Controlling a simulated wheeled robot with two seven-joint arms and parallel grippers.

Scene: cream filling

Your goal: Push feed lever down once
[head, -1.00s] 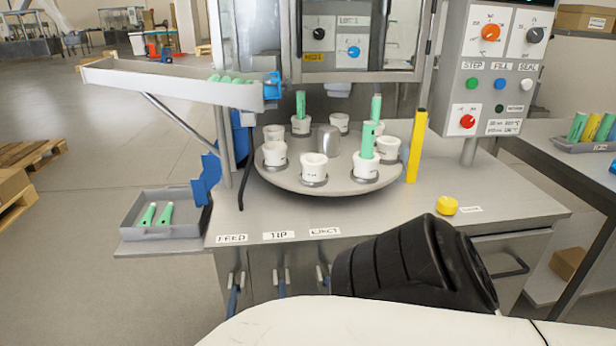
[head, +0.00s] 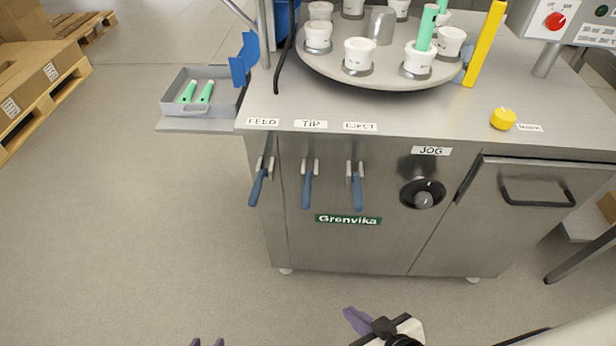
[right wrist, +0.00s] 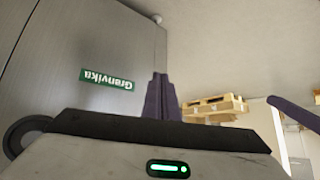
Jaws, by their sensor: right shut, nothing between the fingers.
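The feed lever (head: 259,187) has a blue handle and hangs from a slot at the left of the cabinet front, under the FEED label (head: 262,122). Its handle slants down to the left. My right gripper (head: 357,320) is low in the head view, below and to the right of the lever and apart from it. Its purple fingers are together and empty, as the right wrist view shows (right wrist: 160,97).
The tip lever (head: 308,190) and eject lever (head: 357,190) hang beside the feed lever. A jog knob (head: 423,198) and a door handle (head: 538,190) are further right. A grey tray (head: 195,108) sits on a ledge above left. The floor left of the cabinet is clear.

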